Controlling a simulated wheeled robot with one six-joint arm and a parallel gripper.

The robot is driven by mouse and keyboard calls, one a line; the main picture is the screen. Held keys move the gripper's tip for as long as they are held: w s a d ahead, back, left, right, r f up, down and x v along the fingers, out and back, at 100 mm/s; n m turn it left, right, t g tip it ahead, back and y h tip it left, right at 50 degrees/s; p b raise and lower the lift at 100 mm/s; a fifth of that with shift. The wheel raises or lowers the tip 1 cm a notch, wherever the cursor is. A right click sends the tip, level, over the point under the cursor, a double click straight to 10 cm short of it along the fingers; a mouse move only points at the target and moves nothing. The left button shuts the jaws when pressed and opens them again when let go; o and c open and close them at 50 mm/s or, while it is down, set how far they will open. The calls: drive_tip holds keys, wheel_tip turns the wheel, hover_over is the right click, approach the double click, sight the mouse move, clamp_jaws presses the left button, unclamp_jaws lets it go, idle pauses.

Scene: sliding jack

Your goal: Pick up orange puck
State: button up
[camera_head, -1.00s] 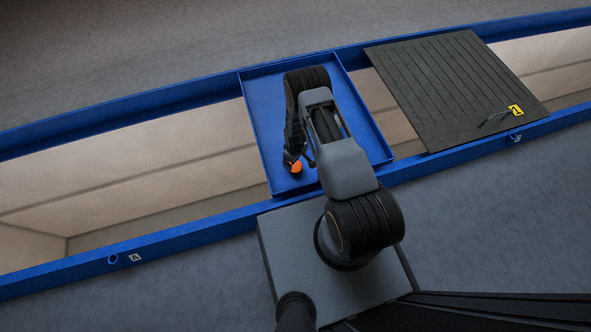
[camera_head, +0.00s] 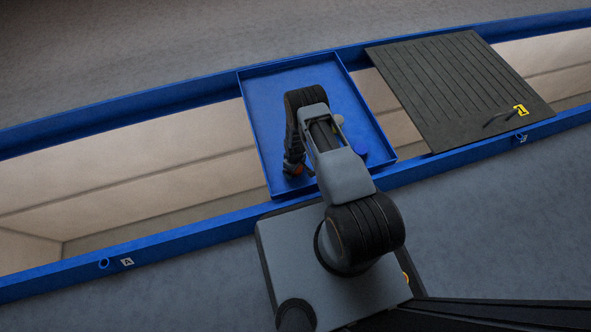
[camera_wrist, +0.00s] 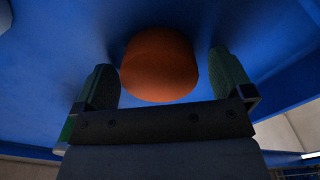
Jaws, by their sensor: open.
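The orange puck (camera_wrist: 160,65) lies on the blue tray floor in the wrist view, between the two fingers of my gripper (camera_wrist: 162,76). Small gaps show between the puck and both fingers, so my gripper is open around it and not clamped. In the head view my gripper (camera_head: 293,168) points down into the near left part of the blue tray (camera_head: 262,110). Only a small bit of the puck (camera_head: 298,171) shows there; the fingers and wrist hide the rest.
A pale and yellow object (camera_head: 338,120) and a blue round object (camera_head: 360,153) show beside my arm in the tray, partly hidden. A dark ribbed panel (camera_head: 440,80) with a yellow-marked handle lies to the right. Blue rails (camera_head: 180,242) border the open pit.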

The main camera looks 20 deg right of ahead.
drive_tip(key=shift+r, duration=0.1)
drive_tip(key=shift+c, duration=0.5)
drive_tip(key=c, duration=1)
drive_tip(key=shift+r, duration=0.1)
